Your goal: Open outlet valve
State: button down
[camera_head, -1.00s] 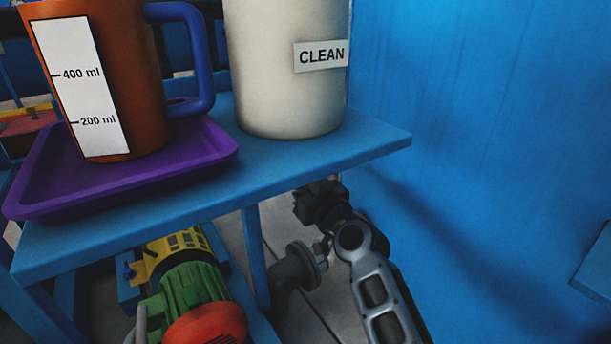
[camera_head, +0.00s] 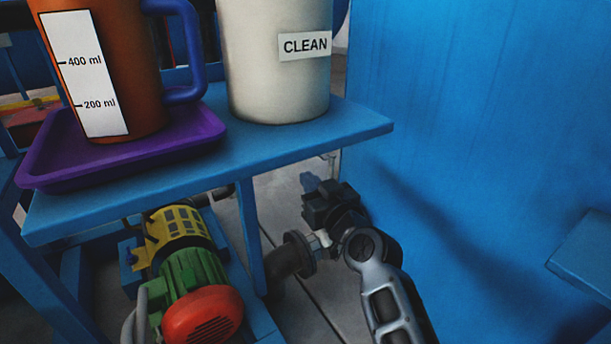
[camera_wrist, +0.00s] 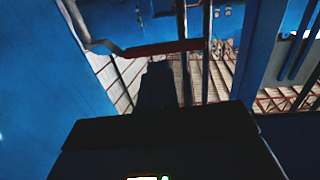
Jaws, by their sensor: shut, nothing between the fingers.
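A bent grey lever with a red grip (camera_wrist: 165,48) crosses the upper left of the wrist view. It looks like a valve handle, but I cannot tell from the frames which valve it belongs to. My gripper (camera_wrist: 158,68) is shut and empty, its dark fingers pointing toward the red grip and overlapping its lower edge in the picture. I cannot tell whether they touch. In the head view my gripper (camera_head: 311,183) is below and behind the blue table's right end, near the blue wall. The lever is not clearly visible there.
The blue table (camera_head: 350,125) holds a white CLEAN container (camera_head: 275,85) and an orange jug (camera_head: 140,90) on a purple tray (camera_head: 50,165). A green and red motor pump (camera_head: 195,285) and a flanged dark pipe (camera_head: 290,262) stand below. A blue wall (camera_head: 480,120) bounds the right.

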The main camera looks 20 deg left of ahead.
jog(key=s+d+f+m+t+h, duration=0.1)
jog(key=s+d+f+m+h, duration=0.1)
jog(key=s+d+f, duration=0.35)
jog(key=s+d+f+m+t+h+p, duration=0.1)
jog(key=s+d+f+m+h, duration=0.15)
jog(key=s+d, duration=0.65)
jog(key=s+d+f+m+h, duration=0.2)
jog(key=s+d+f, duration=0.3)
jog(key=s+d, duration=0.25)
jog(key=s+d+r+m+h, duration=0.1)
jog(key=s+d+h, duration=0.2)
jog(key=s+d, duration=0.55)
jog(key=s+d+r+m+h, duration=0.15)
jog(key=s+d, duration=0.35)
jog(key=s, duration=0.7)
jog(key=s+d+r+h, duration=0.2)
jog(key=s+d+r, duration=0.2)
jog(key=s+r, duration=0.4)
notch_tip(320, 180, up, 29)
jog(key=s+p, duration=0.1)
jog(key=p, duration=2.8)
jog(key=shift+s+f, duration=0.15)
jog(key=shift+s, duration=0.2)
